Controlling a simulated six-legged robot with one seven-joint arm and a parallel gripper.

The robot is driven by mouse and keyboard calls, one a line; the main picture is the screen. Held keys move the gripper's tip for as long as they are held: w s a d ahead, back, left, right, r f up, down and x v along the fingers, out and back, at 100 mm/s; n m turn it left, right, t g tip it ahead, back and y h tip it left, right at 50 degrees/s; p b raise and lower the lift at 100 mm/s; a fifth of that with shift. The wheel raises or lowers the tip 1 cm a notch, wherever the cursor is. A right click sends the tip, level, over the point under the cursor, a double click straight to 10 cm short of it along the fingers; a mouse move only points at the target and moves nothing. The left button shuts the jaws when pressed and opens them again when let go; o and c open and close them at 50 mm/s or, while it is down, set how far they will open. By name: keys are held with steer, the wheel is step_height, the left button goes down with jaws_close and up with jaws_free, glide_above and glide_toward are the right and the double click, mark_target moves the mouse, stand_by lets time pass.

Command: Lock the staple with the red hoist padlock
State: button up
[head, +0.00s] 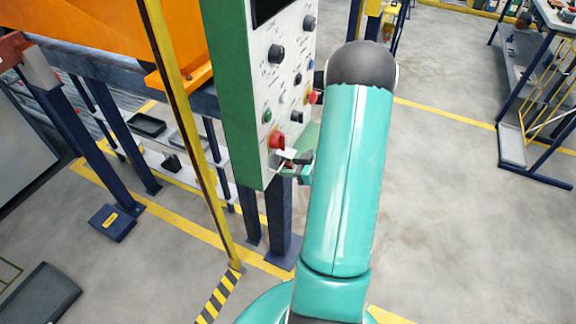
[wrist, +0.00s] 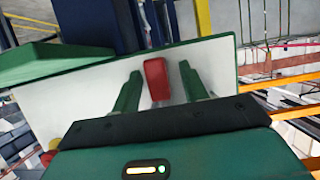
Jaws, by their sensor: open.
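A red block-shaped thing (wrist: 157,80), which looks like the red padlock, is against the white panel face (wrist: 88,98) in the wrist view. My gripper (wrist: 160,71) is open, with one green finger on each side of it and a visible gap on both sides. In the head view my gripper (head: 294,161) is at the lower part of the control panel (head: 279,92), just below a red round part (head: 277,140). I cannot tell whether that part is the padlock or a knob. A shackle and the staple cannot be made out.
The panel carries several knobs and buttons, among them another red one (head: 313,97). A yellow post (head: 190,130) stands left of the panel. Dark blue legs (head: 280,215) are below it. A workbench (head: 550,20) is at the far right. Floor right of my arm is clear.

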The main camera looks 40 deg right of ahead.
steer(key=v, duration=1.3)
steer(key=shift+s+r, duration=0.2)
steer(key=shift+s, duration=0.15)
steer(key=shift+s+d, duration=0.1)
steer(key=shift+d, duration=0.05)
